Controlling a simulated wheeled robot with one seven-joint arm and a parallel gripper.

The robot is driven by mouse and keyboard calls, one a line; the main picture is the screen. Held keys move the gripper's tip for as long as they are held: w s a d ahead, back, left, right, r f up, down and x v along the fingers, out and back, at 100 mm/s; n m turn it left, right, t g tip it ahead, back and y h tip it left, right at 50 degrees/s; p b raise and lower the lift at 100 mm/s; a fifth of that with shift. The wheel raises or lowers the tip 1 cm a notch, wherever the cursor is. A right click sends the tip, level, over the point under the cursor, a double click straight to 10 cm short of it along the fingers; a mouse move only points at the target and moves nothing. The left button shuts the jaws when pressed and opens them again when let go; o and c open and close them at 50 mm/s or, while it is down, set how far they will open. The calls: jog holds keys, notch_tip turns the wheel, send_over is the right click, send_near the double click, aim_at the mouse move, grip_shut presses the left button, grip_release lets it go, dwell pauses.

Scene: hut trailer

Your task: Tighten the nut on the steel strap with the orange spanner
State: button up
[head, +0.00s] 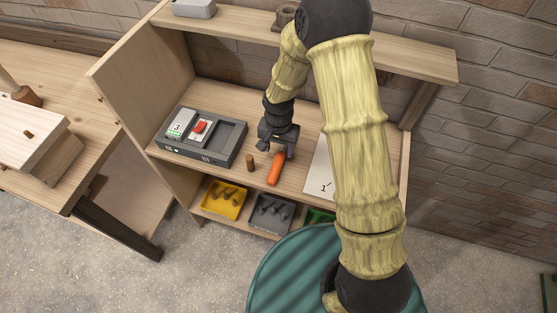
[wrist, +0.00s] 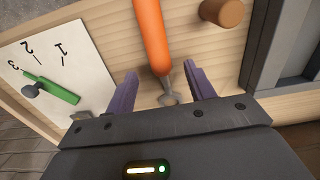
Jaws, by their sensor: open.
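The orange spanner (head: 275,168) lies on the wooden worktop below my gripper (head: 281,152). In the wrist view, the orange handle (wrist: 151,35) points away from me and its grey metal end (wrist: 167,97) lies between my two purple fingers (wrist: 164,74). The fingers are apart, one on each side of the spanner, with visible gaps; I cannot tell how high they are above the worktop. I cannot make out the steel strap or its nut in either view.
A brown peg (head: 250,161) stands close to the spanner. A grey tray (head: 233,138) is at left. A white numbered sheet (head: 320,175) is at right, with a green-handled tool (wrist: 55,89) on it. Yellow (head: 224,199) and grey (head: 270,212) bins sit below.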

aim_at(279, 158)
jog(key=shift+f, duration=0.15)
jog(key=shift+s+f+p, duration=0.1)
jog(key=shift+f+p, duration=0.95)
jog(key=shift+f, duration=1.4)
grip_shut()
